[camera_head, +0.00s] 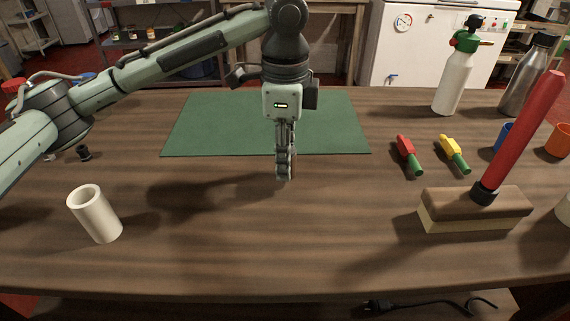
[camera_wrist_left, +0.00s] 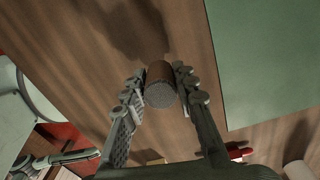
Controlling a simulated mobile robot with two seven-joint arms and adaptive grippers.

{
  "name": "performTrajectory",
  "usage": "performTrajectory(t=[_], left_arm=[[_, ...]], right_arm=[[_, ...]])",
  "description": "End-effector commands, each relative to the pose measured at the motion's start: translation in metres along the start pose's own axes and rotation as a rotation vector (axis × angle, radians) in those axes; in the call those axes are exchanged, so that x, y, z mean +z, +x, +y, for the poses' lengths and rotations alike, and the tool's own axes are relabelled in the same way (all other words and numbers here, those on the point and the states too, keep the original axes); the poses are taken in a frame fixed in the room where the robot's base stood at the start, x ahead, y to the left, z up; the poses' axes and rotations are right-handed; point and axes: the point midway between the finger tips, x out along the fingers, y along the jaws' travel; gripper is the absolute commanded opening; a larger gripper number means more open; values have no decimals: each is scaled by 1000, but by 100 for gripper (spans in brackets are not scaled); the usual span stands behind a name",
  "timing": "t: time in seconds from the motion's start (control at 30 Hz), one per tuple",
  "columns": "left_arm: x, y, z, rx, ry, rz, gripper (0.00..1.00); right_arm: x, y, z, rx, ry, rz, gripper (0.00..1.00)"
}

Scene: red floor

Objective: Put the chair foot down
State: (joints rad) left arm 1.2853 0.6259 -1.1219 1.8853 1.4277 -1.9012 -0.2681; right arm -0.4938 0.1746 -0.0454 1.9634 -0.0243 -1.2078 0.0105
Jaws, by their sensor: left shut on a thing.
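My left gripper (camera_head: 285,172) points straight down over the wooden table, just in front of the green mat. In the left wrist view its fingers (camera_wrist_left: 161,84) are closed around the chair foot (camera_wrist_left: 160,88), a short brown cylinder with a grey speckled end face. In the head view the fingers hide most or all of the chair foot. I cannot tell whether it touches the tabletop. My right gripper is in neither view.
The green mat (camera_head: 200,130) lies behind the gripper. A white cup (camera_head: 96,215) stands at left. Red (camera_head: 405,148) and yellow (camera_head: 451,148) handled tools, a red-handled brush (camera_head: 475,213), a spray bottle (camera_head: 455,80) and a metal bottle (camera_head: 527,75) are at right. The front middle is clear.

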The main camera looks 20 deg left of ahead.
Motion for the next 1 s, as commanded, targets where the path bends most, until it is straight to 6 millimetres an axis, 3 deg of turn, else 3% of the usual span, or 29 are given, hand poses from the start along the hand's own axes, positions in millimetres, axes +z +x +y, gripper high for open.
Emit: performTrajectory(t=[0.1, 0.5, 0.53, 0.67, 1.0], left_arm=[[1, 16, 0, 1, -1, -1, 6], [0, 19, 0, 1, 1, 0, 6], [0, 20, 0, 0, 1, 0, 32], [0, 19, 0, 0, 1, 0, 48], [0, 18, 0, -1, 1, 0, 49]], right_arm=[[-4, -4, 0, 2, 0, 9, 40], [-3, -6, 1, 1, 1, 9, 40], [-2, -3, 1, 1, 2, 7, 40], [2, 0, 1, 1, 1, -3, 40], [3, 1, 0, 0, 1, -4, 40]])
